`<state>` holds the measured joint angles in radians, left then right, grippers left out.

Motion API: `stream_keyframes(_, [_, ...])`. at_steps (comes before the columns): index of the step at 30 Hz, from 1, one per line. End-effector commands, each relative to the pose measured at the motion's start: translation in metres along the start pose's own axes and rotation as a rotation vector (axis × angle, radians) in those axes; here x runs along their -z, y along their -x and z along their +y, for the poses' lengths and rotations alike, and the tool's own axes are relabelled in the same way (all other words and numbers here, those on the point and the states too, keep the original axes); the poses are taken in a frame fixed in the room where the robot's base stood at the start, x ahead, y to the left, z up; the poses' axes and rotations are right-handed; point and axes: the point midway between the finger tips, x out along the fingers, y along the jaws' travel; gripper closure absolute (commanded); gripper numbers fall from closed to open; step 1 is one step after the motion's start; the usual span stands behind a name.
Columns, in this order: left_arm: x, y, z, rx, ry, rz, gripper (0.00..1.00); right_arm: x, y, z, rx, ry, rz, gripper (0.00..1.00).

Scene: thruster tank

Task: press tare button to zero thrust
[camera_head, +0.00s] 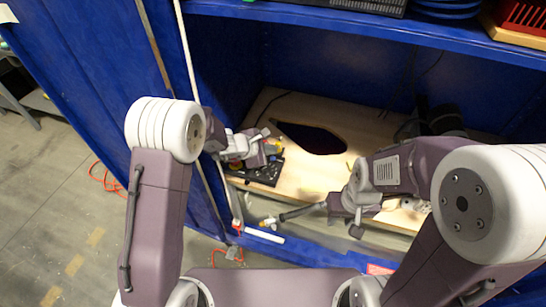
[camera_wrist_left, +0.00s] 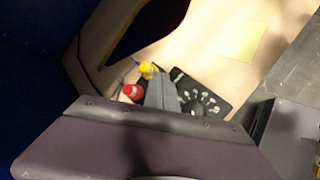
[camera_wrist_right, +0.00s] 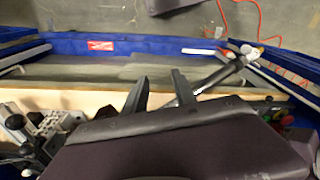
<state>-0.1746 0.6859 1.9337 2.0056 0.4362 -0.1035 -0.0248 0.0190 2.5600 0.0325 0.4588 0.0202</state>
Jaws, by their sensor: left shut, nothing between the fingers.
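A black control panel (camera_head: 262,172) lies on the wooden board inside the blue enclosure. The left wrist view shows this panel (camera_wrist_left: 222,104) with several pale-capped controls. A red button (camera_wrist_left: 133,92) and a yellow button (camera_wrist_left: 148,70) stand beside my fingers there. I cannot tell which control is the tare button. My left gripper (camera_head: 268,153) is shut and empty, over the panel; its fingers (camera_wrist_left: 160,92) hide part of it. My right gripper (camera_wrist_right: 158,92) has its fingers apart with nothing seen between them, over the right part of the board.
A dark rod with a pale tip (camera_head: 298,212) shows near my right gripper; I cannot tell what bears it. A dark opening (camera_head: 312,138) is cut in the board. A yellow note (camera_wrist_left: 239,42) lies on the board. The blue front edge (camera_wrist_right: 140,44) bounds the enclosure.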

Motion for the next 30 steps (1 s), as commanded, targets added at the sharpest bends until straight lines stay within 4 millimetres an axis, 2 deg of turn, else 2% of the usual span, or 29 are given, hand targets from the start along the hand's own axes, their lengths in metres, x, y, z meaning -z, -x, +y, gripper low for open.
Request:
stream_keyframes(3, [-0.009,0.011,0.009,-0.002,0.0,-0.001,1.0,0.001,0.013,0.0,0.0,0.0,0.0,0.67])
stream_keyframes(12, [-0.023,0.032,0.023,-0.001,-0.001,-0.001,1.0,0.004,0.034,-0.001,0.0,0.0,0.0,0.67])
stream_keyframes(30, [-0.023,0.031,0.023,0.0,0.0,0.0,1.0,0.003,0.033,-0.001,0.0,0.0,0.0,0.67])
